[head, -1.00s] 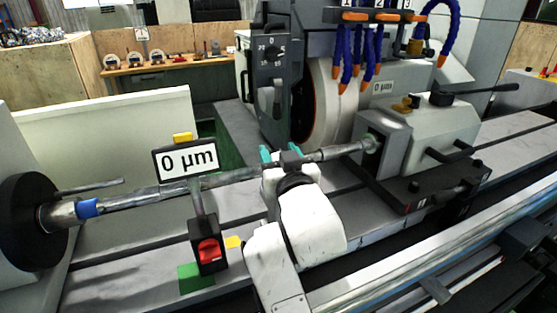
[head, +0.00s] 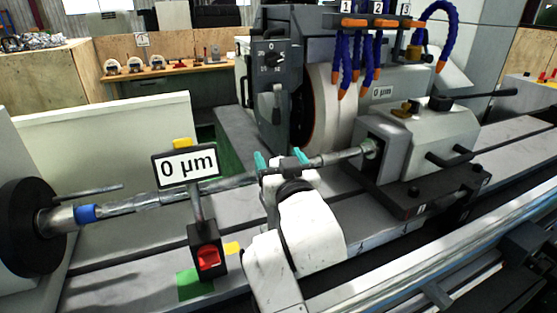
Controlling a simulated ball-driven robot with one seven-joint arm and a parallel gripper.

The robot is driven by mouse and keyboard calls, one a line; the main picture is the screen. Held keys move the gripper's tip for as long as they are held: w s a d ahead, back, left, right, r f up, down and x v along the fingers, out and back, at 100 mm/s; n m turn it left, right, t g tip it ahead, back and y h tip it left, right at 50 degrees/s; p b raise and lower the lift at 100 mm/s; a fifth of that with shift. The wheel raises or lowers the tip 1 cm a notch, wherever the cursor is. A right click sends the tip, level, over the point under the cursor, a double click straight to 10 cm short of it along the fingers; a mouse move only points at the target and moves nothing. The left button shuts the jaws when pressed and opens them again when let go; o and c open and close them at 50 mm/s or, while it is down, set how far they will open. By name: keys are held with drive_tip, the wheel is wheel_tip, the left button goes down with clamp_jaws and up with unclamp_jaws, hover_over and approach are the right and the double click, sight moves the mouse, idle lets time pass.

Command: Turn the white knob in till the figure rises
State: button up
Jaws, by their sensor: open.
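The display (head: 188,164) reads "0 µm" on a post above a dark base with a red part (head: 208,257). My gripper (head: 280,159), with teal fingertips, is open at the long metal workpiece (head: 150,199), right of the display. The fingertips stand apart, and the bar runs close to them; I cannot tell whether they touch it. I cannot make out a white knob; my white wrist and arm cover part of the machine bed there.
The grinding wheel (head: 334,103) stands behind my gripper, with blue coolant hoses (head: 367,62) above it. The grey tailstock (head: 425,135) is to the right, the black chuck (head: 30,228) at the left. A rail (head: 430,255) crosses in front.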

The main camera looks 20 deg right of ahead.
drive_tip(key=s+a+b, duration=0.1)
drive_tip(key=s+b, duration=0.1)
drive_tip(key=s, duration=0.8)
drive_tip(key=shift+s+a, duration=0.2)
drive_tip(key=shift+a, duration=0.15)
idle(1.8)
drive_tip(key=shift+w+d+n+g+y+b, duration=1.45)
drive_tip(key=shift+d+n+y, duration=2.35)
drive_tip(key=shift+y, duration=2.9)
drive_tip(key=shift+n, duration=0.7)
drive_tip(key=x, duration=0.3)
drive_tip(key=a+x, duration=0.1)
drive_tip(key=x, duration=0.2)
drive_tip(key=s+p+x, duration=0.1)
drive_tip(key=x, duration=0.3)
drive_tip(key=shift+w+a+f, duration=0.15)
drive_tip(key=shift+a+f, duration=0.05)
drive_tip(key=shift+f, duration=0.1)
